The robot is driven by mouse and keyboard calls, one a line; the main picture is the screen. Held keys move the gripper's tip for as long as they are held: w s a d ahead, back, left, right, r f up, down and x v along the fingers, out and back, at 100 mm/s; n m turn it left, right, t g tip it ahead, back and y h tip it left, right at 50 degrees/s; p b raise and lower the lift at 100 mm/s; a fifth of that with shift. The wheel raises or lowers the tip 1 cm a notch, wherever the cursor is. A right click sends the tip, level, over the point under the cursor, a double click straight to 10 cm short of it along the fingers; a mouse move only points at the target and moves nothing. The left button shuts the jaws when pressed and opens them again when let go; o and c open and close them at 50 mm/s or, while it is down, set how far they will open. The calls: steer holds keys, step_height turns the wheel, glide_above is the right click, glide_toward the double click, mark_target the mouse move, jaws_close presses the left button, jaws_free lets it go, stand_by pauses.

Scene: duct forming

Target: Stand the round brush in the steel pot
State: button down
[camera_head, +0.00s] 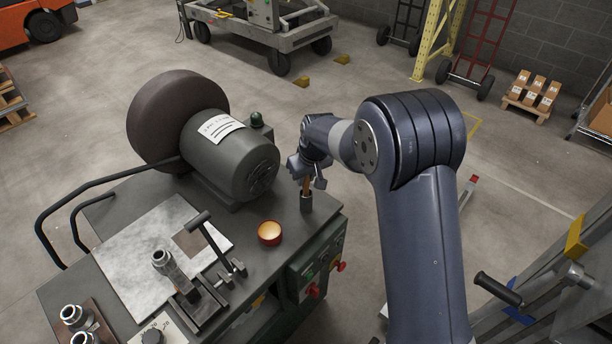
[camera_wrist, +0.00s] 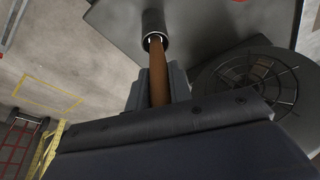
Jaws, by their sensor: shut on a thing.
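My gripper (camera_head: 307,177) is shut on the brown handle of the round brush (camera_head: 306,187), above the bench's right corner. In the wrist view the brush (camera_wrist: 159,75) runs upright between the fingers of my gripper (camera_wrist: 158,92). Its far end goes into the mouth of a dark grey cylinder, which looks like the steel pot (camera_wrist: 154,22). In the head view the steel pot (camera_head: 307,203) is at the bench corner, directly below my gripper. The brush's lower end is hidden inside it, and I cannot tell whether it touches the bottom.
A motor with a large round wheel (camera_head: 170,115) stands left of my gripper. A clamp with a lever (camera_head: 205,238) and steel fittings (camera_head: 72,315) are further left. Red knobs (camera_head: 339,266) stick out at the bench side.

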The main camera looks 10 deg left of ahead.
steer(key=shift+f+b, duration=0.4)
steer(key=shift+f, duration=0.15)
steer(key=c, duration=1.2)
jaws_free()
steer(key=b+v, duration=0.1)
steer(key=v, duration=0.9)
steer(key=shift+r, duration=0.35)
steer(key=shift+f, duration=0.1)
